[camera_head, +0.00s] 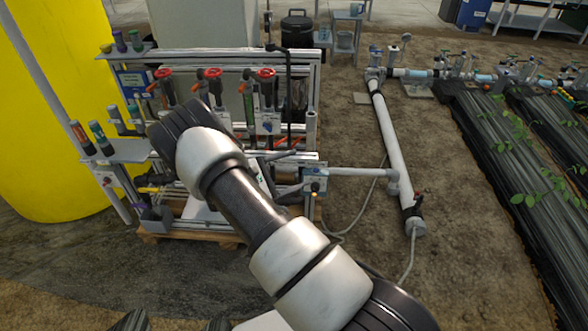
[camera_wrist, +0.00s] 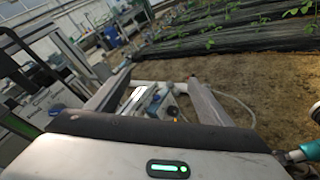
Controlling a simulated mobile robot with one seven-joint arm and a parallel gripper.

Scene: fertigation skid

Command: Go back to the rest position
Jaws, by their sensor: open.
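My gripper (camera_wrist: 158,78) shows in the wrist view with its two fingers spread wide apart and nothing between them. Beyond the fingers are part of the pipework and bare soil. In the head view my arm reaches up from the bottom right across the front of the fertigation skid (camera_head: 230,56). The arm hides my gripper there, and it hides the middle of the skid. I cannot tell whether my gripper touches anything.
The skid carries several red-handled valves (camera_head: 210,73) and stands on a wooden pallet (camera_head: 152,236). A yellow tank (camera_head: 45,175) is at left. A white pipe (camera_head: 391,150) lies right of the skid, near black-covered plant beds (camera_head: 500,150). Soil between them is mostly clear.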

